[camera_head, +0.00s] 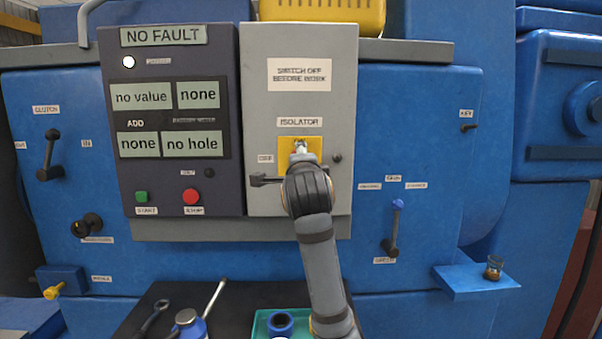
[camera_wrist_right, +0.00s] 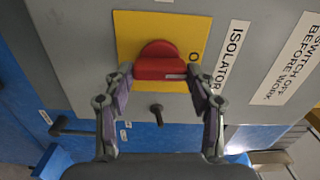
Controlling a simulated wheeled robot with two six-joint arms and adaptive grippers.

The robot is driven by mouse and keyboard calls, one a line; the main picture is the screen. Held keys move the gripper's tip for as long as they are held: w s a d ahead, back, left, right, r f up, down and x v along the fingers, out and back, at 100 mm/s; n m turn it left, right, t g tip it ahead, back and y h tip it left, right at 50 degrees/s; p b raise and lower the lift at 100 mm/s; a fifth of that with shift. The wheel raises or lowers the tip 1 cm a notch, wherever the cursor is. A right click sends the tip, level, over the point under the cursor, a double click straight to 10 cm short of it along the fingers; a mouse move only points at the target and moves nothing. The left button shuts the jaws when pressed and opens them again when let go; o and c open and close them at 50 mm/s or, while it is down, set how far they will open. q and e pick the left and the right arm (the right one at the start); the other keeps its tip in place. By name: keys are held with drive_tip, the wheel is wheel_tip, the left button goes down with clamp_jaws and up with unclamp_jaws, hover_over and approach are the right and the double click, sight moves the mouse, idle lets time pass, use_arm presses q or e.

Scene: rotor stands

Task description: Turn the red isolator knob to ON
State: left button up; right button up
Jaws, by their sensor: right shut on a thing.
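The red isolator knob (camera_wrist_right: 160,62) sits on a yellow plate (camera_wrist_right: 130,35) in the right wrist view. My right gripper (camera_wrist_right: 159,76) has a finger on each side of the knob and is shut on it. A letter O shows on the plate to the knob's right; the rest of that mark is hidden by a finger. In the head view my right gripper (camera_head: 300,150) reaches the yellow plate (camera_head: 284,142) below the ISOLATOR label (camera_head: 299,122) and hides most of the knob. My left gripper is in neither view.
The grey isolator box (camera_head: 260,100) has a dark handle (camera_head: 262,180) at lower left and a small dark stud (camera_head: 337,158) at right. A dark panel (camera_head: 115,70) reading NO FAULT stands to the left. Tools and a teal tray (camera_head: 262,325) lie below.

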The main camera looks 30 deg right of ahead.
drive_tip(key=shift+m, duration=0.4)
drive_tip(key=o, duration=1.2)
drive_tip(key=shift+c, duration=0.2)
drive_tip(key=v, duration=0.7)
drive_tip(key=shift+s, duration=0.3)
drive_tip(key=shift+a+f, duration=0.1)
drive_tip(key=shift+a, duration=0.05)
